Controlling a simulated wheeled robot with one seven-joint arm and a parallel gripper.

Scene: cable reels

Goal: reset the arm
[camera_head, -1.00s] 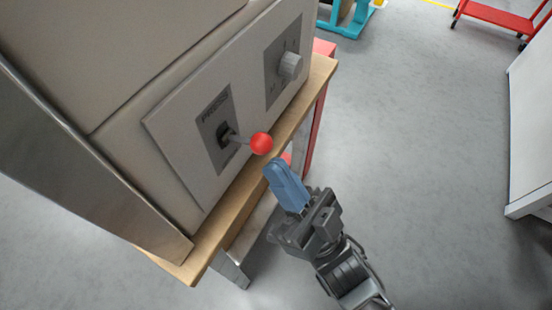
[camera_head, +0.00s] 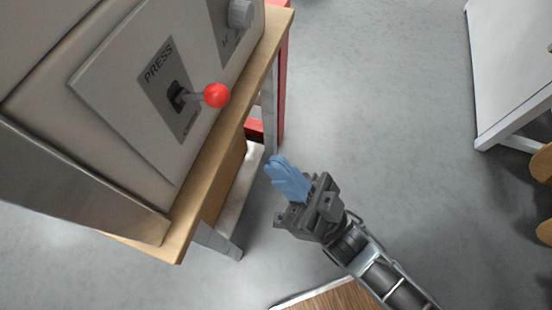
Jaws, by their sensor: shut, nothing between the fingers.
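My gripper (camera_head: 279,164) has blue fingers that are shut with nothing between them. It is in the middle of the head view, over the floor, to the right of the wooden bench and apart from it. My arm reaches in from the lower right. A lever with a red ball knob (camera_head: 216,95) sticks out from a panel labelled PRESS (camera_head: 170,88) on the machine, up and left of my gripper. My gripper does not touch the lever.
The beige machine (camera_head: 60,60) stands on a wooden bench (camera_head: 262,75) with metal legs. A grey dial (camera_head: 240,14) is at the top. A white table (camera_head: 505,75) is at the right, and a brown wooden surface (camera_head: 335,298) at the bottom. Grey floor lies open between.

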